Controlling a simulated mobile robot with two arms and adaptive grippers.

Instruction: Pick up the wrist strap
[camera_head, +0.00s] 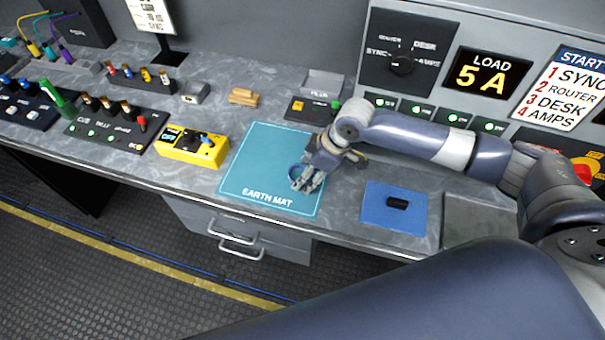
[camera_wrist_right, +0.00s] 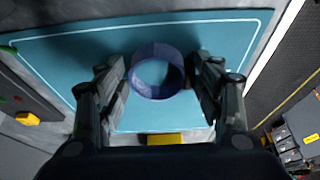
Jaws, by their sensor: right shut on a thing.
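The wrist strap (camera_wrist_right: 158,71) is a blue-purple ring. In the right wrist view it sits between the two fingers of my right gripper (camera_wrist_right: 160,85), which is shut on it with a finger against each side. In the head view the strap (camera_head: 297,171) shows partly beside the fingers of my right gripper (camera_head: 308,182). Gripper and strap are over the teal earth mat (camera_head: 265,150); I cannot tell whether the strap touches the mat. My left gripper is not in view.
A yellow box (camera_head: 180,148) with a lever stands left of the mat. A blue pad (camera_head: 380,214) with a black object (camera_head: 397,203) lies to the right. A small wooden block (camera_head: 243,97) and a plug box (camera_head: 312,110) stand behind. The counter's front edge is close.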

